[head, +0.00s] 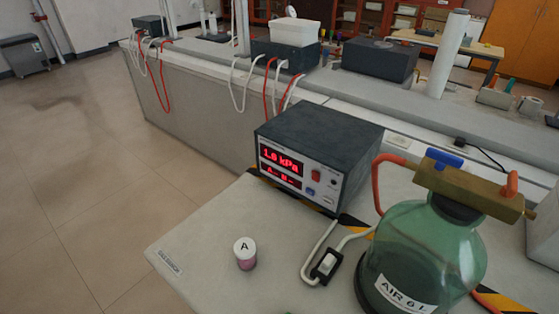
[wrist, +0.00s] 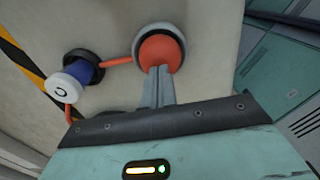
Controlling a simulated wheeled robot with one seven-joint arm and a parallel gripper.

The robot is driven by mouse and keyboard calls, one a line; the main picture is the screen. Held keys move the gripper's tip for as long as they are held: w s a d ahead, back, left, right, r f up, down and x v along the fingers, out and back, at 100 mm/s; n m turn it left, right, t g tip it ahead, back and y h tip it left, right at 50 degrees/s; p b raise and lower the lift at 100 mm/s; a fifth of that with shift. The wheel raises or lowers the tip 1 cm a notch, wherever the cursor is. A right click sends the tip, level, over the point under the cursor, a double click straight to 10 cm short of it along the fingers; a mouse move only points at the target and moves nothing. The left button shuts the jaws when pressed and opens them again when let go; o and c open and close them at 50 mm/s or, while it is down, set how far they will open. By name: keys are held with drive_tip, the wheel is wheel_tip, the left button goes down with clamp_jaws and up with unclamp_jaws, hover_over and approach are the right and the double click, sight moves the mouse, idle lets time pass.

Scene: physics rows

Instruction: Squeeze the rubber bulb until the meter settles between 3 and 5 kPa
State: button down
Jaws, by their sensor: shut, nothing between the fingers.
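The rubber bulb (wrist: 158,52), orange-red and round, sits in a grey ring with a dark rim in the wrist view. My gripper (wrist: 160,72) is shut and empty, with its fingertips in front of the bulb's lower edge. I cannot tell whether the tips touch it. The meter (head: 283,170) is a dark box with a red display reading about 1.6 kPa. A smaller second line on it is hard to read. A green bottle (head: 422,250) labelled AIR 6 L stands right of the meter, with a brass block and orange hose on top. The bulb and gripper are not in the head view.
A white-capped blue piece marked C (wrist: 75,80) sits left of the bulb, with a red hose between them. Bare tabletop (head: 205,235) lies left of the vial.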

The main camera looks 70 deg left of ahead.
drive_tip(key=shift+f, duration=0.1)
drive_tip(key=shift+f+b, duration=1.5)
drive_tip(key=shift+f, duration=0.2)
drive_tip(key=shift+r, duration=0.2)
drive_tip(key=shift+r+p, duration=1.6)
drive_tip(key=shift+f+b, duration=1.4)
drive_tip(key=shift+f, duration=0.35)
drive_tip(key=shift+r, duration=0.1)
drive_tip(key=shift+r+p, duration=1.55)
drive_tip(key=shift+r, duration=0.1)
